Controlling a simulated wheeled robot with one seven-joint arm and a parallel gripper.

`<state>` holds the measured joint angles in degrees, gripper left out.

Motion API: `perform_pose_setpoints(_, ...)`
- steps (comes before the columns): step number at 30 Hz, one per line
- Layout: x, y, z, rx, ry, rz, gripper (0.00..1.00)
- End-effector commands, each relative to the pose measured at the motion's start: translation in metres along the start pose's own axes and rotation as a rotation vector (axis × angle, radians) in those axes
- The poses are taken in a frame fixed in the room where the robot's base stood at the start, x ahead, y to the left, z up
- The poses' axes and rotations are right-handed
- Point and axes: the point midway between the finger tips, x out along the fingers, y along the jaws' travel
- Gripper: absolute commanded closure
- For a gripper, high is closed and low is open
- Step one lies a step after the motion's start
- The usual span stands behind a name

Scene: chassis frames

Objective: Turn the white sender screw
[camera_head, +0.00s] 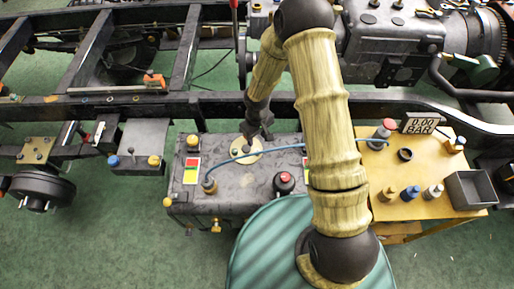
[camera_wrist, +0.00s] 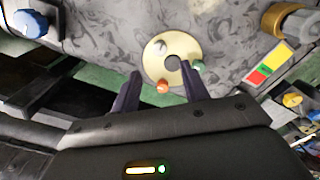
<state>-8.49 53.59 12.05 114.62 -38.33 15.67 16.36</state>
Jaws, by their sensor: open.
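The round brass sender plate (camera_wrist: 152,66) lies on top of the grey tank (camera_wrist: 110,25). The pale screw (camera_wrist: 160,46), whitish-grey, sits near the plate's far edge. An orange screw (camera_wrist: 162,87) sits near the close edge and a green screw (camera_wrist: 197,66) at the right edge. My gripper (camera_wrist: 161,70) is open and empty, its two dark fingers on either side of the plate in the wrist view. In the head view my gripper (camera_head: 257,137) is over the plate (camera_head: 241,157), partly hiding it; the screw colours cannot be told there.
A blue hose (camera_head: 278,149) arches across the tank towards a yellow bench (camera_head: 400,180) with fittings, a gauge display (camera_head: 421,126) and a grey bin (camera_head: 470,188). A red-topped knob (camera_head: 285,179) stands on the tank. The black chassis rail (camera_head: 100,105) runs behind.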

Motion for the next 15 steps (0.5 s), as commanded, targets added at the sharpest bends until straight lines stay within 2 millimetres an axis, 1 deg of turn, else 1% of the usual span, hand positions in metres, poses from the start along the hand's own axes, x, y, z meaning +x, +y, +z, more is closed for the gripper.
perform_pose_setpoints(1, 0.011, 0.000, 0.001, 0.000, -0.004, 0.000, 0.55)
perform_pose_setpoints(9, 0.057, 0.000, 0.001, -0.001, -0.003, 0.000, 0.55)
perform_pose_setpoints(12, 0.071, 0.000, 0.000, 0.000, -0.003, 0.000, 0.55)
perform_pose_setpoints(15, 0.081, 0.000, 0.000, 0.000, -0.001, 0.000, 0.55)
